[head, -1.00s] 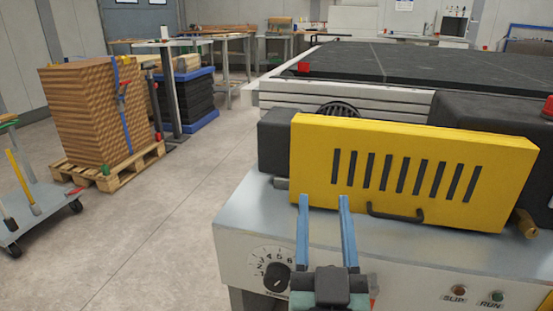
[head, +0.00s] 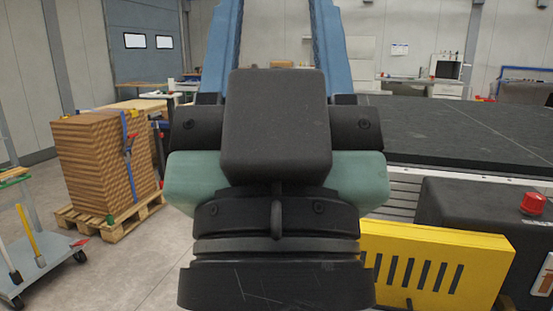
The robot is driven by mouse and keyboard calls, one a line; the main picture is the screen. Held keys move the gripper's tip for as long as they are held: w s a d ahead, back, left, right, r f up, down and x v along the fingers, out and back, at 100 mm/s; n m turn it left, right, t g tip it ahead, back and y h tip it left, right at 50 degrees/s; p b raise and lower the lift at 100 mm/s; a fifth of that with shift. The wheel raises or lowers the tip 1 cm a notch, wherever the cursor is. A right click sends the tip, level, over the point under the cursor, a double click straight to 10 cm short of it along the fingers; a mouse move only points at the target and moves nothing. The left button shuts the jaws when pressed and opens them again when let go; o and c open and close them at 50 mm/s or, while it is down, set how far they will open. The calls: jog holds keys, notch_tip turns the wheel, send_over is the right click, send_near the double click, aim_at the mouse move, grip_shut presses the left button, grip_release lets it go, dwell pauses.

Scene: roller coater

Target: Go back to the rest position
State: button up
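My gripper (head: 276,35) fills the middle of the head view, close to the camera, and points upward. Its two blue fingers stand well apart with nothing between them, so it is open and empty. The fingertips run past the top edge of the picture. The gripper's dark body and wrist hide the left part of the yellow guard (head: 445,264) of the roller coater. The gripper appears clear of the machine and touches nothing that I can see.
The dark machine bed (head: 460,133) spreads at the right, with a red button (head: 533,203) on the black housing (head: 470,207). A stack of brown sheets (head: 95,165) stands on a pallet (head: 112,222) at the left, beside a cart (head: 42,255). Open floor lies between.

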notch_tip(320, 180, up, 27)
jog(key=p, duration=2.4)
jog(key=shift+p, duration=0.35)
